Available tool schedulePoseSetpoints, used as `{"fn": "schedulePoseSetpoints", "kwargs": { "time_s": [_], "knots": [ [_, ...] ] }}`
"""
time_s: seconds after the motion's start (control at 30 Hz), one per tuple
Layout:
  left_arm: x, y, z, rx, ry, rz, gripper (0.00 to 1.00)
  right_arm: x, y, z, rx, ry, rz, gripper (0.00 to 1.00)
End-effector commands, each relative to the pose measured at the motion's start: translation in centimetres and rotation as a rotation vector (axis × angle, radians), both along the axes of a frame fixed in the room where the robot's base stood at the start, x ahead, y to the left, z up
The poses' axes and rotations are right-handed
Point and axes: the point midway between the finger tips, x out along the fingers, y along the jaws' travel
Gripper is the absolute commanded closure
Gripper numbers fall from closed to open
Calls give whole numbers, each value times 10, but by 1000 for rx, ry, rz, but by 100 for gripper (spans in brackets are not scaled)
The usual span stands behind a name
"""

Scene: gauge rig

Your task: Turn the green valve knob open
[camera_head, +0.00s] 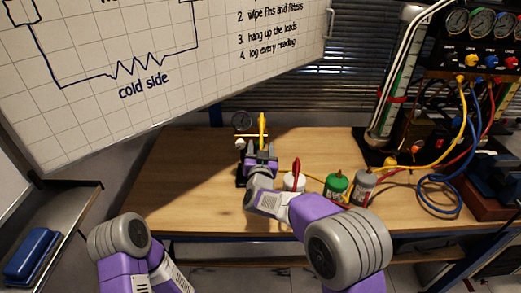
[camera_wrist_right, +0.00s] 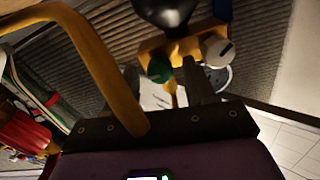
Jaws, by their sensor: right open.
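The green valve knob (camera_wrist_right: 160,68) shows in the right wrist view on the yellow manifold block (camera_wrist_right: 182,52), beside a white knob (camera_wrist_right: 216,49) with a dark mark. My right gripper (camera_wrist_right: 162,88) is open, facing the manifold. The green knob lies ahead of the jaws; contact cannot be told. Only my left arm shows at lower left; its gripper is out of view.
A yellow curved piece (camera_wrist_right: 105,70) rises close to the right gripper. A hose panel (camera_head: 480,60) is at far right. The left tabletop is clear.

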Motion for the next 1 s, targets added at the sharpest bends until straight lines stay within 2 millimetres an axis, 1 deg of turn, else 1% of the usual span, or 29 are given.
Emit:
{"fn": "schedulePoseSetpoints", "kwargs": {
  "time_s": [0.1,0.13,0.47,0.5,0.77,1.0],
  "knots": [
    [0,0,0,0,0,0,41,0,0,0,0,0,0,45],
    [0,0,0,0,0,0,41,0,0,0,0,0,0,48],
    [0,0,0,0,0,0,41,0,0,0,0,0,0,99],
    [0,0,0,0,0,0,41,0,0,0,0,0,0,100],
    [0,0,4,0,0,0,41,0,0,0,-32,1,0,100],
    [0,0,19,0,0,0,41,-1,1,2,-164,2,0,100]
  ]
}}
